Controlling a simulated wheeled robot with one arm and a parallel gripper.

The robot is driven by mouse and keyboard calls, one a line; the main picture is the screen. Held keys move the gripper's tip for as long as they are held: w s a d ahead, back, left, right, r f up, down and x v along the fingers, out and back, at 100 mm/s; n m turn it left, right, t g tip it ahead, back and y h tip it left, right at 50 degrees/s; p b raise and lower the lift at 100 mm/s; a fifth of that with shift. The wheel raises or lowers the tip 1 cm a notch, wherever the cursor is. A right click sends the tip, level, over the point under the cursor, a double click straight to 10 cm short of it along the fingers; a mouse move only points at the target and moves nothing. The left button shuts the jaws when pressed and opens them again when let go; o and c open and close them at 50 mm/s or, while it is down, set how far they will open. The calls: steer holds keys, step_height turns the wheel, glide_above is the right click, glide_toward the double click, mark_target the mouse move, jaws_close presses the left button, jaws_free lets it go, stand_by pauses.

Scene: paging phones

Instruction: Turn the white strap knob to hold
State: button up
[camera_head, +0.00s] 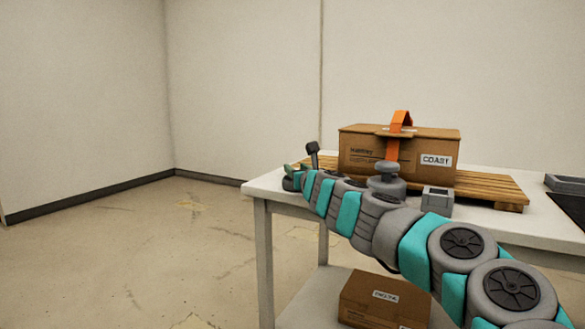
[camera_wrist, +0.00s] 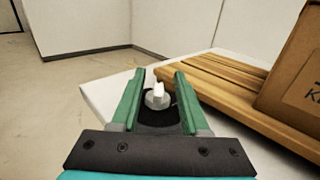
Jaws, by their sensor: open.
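In the wrist view the white strap knob (camera_wrist: 158,97) sits on a dark round base on the white table (camera_wrist: 110,97). It has a round pale body with a small upright white part on top. My gripper (camera_wrist: 166,76) is open, with one green finger on each side of the knob in the picture and a visible space between. I cannot tell whether either finger touches it. In the head view my gripper (camera_head: 290,175) is at the table's left end, and the knob cannot be made out there.
A wooden pallet (camera_head: 490,188) on the table bears a cardboard box (camera_head: 362,153) with an orange strap (camera_head: 393,150). A dark-topped lever (camera_head: 313,153) stands near my gripper. A small grey block (camera_head: 437,200) is at the front. Another box (camera_head: 370,297) is below. The floor at left is clear.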

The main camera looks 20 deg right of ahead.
steer(key=shift+w+d+f, duration=0.1)
steer(key=shift+w+f, duration=0.05)
steer(key=shift+w, duration=1.15)
jaws_close()
